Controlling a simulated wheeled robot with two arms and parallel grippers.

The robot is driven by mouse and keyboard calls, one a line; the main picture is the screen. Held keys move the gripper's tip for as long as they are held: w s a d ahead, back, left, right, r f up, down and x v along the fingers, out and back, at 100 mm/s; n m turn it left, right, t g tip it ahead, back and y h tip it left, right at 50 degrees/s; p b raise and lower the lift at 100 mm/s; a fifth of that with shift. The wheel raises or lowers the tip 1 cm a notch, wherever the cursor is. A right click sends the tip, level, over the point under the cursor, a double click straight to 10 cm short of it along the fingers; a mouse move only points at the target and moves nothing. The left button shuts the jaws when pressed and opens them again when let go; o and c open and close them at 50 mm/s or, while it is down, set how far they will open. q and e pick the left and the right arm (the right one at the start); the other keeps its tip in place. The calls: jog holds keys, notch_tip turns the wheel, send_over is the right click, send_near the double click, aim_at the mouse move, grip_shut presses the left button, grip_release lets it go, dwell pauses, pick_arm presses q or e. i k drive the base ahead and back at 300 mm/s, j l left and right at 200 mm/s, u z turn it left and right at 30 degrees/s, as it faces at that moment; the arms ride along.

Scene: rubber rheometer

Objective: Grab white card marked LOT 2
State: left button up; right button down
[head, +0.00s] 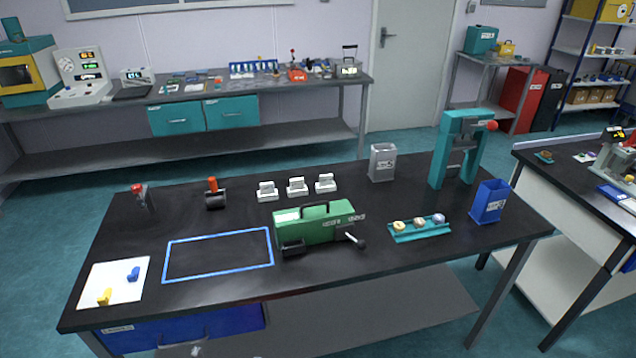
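Three small white blocks, which may be card stands, sit in a row near the back middle of the black table: a left one (267,191), a middle one (297,187) and a right one (325,183). Any marking on them is too small to read, so I cannot tell whether one bears LOT 2. A flat white sheet (97,272) lies at the table's front left, with a blue piece (133,274) and a yellow piece (104,297) on it. Neither of my grippers is in view.
A green machine (315,224) stands in front of the white blocks. A blue-outlined rectangle (218,275) on the table is empty. A grey bin (382,162), teal press (460,150), blue bin (489,202) and teal tray (420,235) occupy the right side.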

aim_at(324, 180)
jog(key=i+l+u, duration=0.15)
jog(key=l, duration=0.2)
jog(key=i+l+u, duration=0.2)
jog(key=l, duration=0.2)
jog(key=l+u, duration=0.15)
jog(key=l, duration=0.25)
jog(key=i, duration=0.05)
